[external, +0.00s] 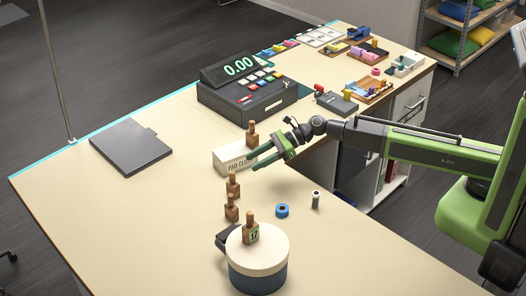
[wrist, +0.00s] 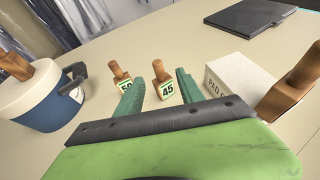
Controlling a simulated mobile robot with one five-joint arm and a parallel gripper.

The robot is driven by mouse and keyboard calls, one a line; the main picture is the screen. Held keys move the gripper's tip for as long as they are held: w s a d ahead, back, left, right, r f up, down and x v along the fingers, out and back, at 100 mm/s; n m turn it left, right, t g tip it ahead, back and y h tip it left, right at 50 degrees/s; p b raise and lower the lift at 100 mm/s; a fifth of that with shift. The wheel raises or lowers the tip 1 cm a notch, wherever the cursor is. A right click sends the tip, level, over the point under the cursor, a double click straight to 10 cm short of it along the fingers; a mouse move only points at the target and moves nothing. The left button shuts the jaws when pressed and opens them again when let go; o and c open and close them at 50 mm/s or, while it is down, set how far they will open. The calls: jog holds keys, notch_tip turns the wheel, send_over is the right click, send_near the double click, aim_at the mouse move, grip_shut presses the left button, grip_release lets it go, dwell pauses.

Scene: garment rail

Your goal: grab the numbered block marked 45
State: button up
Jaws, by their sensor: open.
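The block marked 45 (wrist: 167,90) is a brown stamp-like block with a knob handle and a green-edged number label. It stands upright on the counter, framed between my gripper's fingers in the wrist view. In the external view it appears to be the block (external: 233,187) nearer the white box, its number not showing. My gripper (external: 252,160) is open and empty, above the counter beside the white box. Its green fingers show in the wrist view (wrist: 159,83), short of the block. A similar block (wrist: 122,78) stands just left, its number partly hidden by the left finger.
A round tin (external: 258,272) bears a block marked 17 (external: 252,233). The white pad box (wrist: 232,88) stands right of block 45, with another block (wrist: 292,88) by it. A blue tape roll (external: 282,210) and small cylinder (external: 315,200) stand nearby.

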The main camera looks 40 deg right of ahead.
aim_at(233, 183)
jog(key=b+x, duration=0.1)
jog(key=x, duration=0.3)
jog(key=shift+w+a+f, duration=0.15)
jog(key=shift+w+a, duration=0.05)
jog(key=shift+a, duration=0.15)
jog(key=b+x, duration=0.1)
jog(key=x, duration=0.1)
jog(key=b+x, duration=0.1)
jog(key=x, duration=0.2)
jog(key=shift+s+a+f+b, duration=0.15)
jog(key=shift+s+f+b, duration=0.05)
jog(key=shift+f+b, duration=0.1)
jog(key=shift+r, duration=0.1)
grip_shut()
